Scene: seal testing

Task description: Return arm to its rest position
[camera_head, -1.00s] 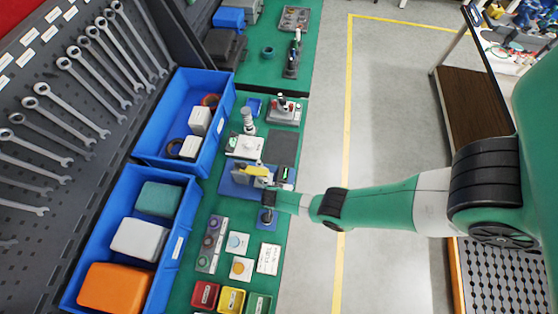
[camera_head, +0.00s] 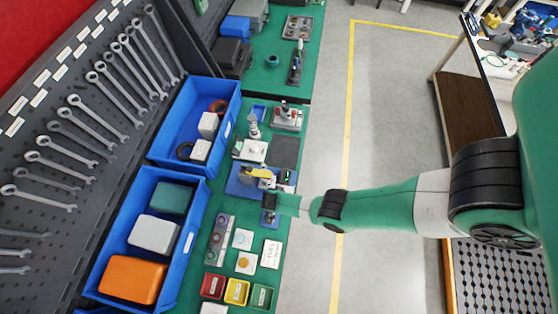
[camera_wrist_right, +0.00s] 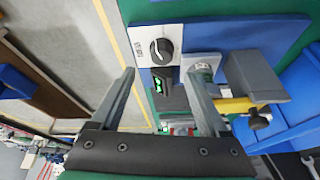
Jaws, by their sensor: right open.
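My green right arm (camera_head: 385,205) reaches in from the right over the green bench. Its gripper (camera_head: 268,202) is beside the blue test fixture (camera_head: 240,182), seen small from above. In the right wrist view the two fingers (camera_wrist_right: 160,78) are spread apart with nothing held between them. Beyond them is a panel with a black knob (camera_wrist_right: 162,50) and a small green display (camera_wrist_right: 158,84). A grey block with a yellow part (camera_wrist_right: 236,104) is just right of the right finger. My left gripper is not in view.
Blue bins (camera_head: 150,258) with coloured boxes stand left of the bench, below wrenches on a pegboard (camera_head: 95,110). Red, yellow and green trays (camera_head: 236,291) are at the near end. Open floor (camera_head: 385,90) lies right of the bench.

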